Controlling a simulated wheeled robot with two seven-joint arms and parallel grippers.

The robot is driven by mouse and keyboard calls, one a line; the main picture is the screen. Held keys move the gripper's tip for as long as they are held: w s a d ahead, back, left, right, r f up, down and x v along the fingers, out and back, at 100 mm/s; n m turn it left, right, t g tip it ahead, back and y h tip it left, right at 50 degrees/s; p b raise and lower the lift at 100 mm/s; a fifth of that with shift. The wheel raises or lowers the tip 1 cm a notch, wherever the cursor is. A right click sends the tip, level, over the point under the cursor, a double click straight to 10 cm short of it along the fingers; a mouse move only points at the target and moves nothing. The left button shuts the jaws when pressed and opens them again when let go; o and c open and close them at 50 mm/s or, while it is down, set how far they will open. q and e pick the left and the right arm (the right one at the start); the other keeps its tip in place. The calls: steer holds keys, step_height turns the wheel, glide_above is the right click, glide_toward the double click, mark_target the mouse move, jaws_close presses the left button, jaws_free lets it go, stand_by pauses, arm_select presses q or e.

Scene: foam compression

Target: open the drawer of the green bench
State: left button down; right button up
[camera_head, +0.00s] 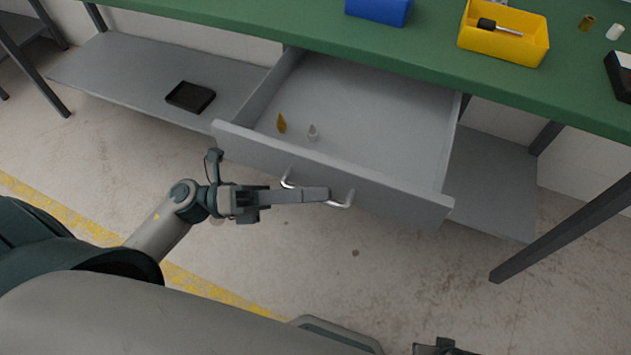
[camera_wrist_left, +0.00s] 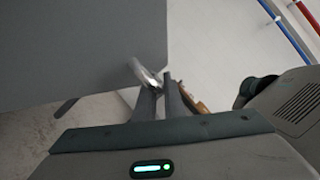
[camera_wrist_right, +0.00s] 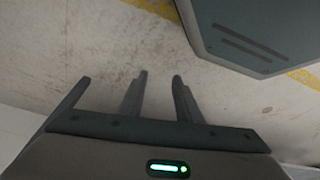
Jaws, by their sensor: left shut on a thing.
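The green bench (camera_head: 270,38) has a grey drawer (camera_head: 335,170) that stands pulled well out, its inside open to view. A bright metal bar handle (camera_head: 343,203) is on the drawer's front; part of it also shows in the left wrist view (camera_wrist_left: 142,71). My left gripper (camera_head: 322,194) is shut on the handle, its fingers hiding the handle's middle. My right gripper (camera_wrist_right: 161,76) is open and empty above the floor; only a bit of it shows at the bottom edge of the head view.
In the drawer lie a small brass-coloured piece (camera_head: 282,123) and a small pale piece (camera_head: 313,132). On the bench are a blue bin (camera_head: 380,10) and a yellow bin (camera_head: 505,45). A black tray (camera_head: 190,97) lies on the lower shelf. The floor before the drawer is clear.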

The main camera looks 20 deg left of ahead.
arm_select(q)
steer(key=shift+s, duration=0.85)
arm_select(e)
steer(key=shift+w+r, duration=0.15)
steer(key=shift+w, duration=0.05)
steer(key=shift+s, duration=0.1)
arm_select(q)
steer(key=c, duration=2.1)
jaws_free()
arm_select(e)
steer(key=shift+s, duration=0.15)
arm_select(q)
steer(key=shift+a, duration=0.1)
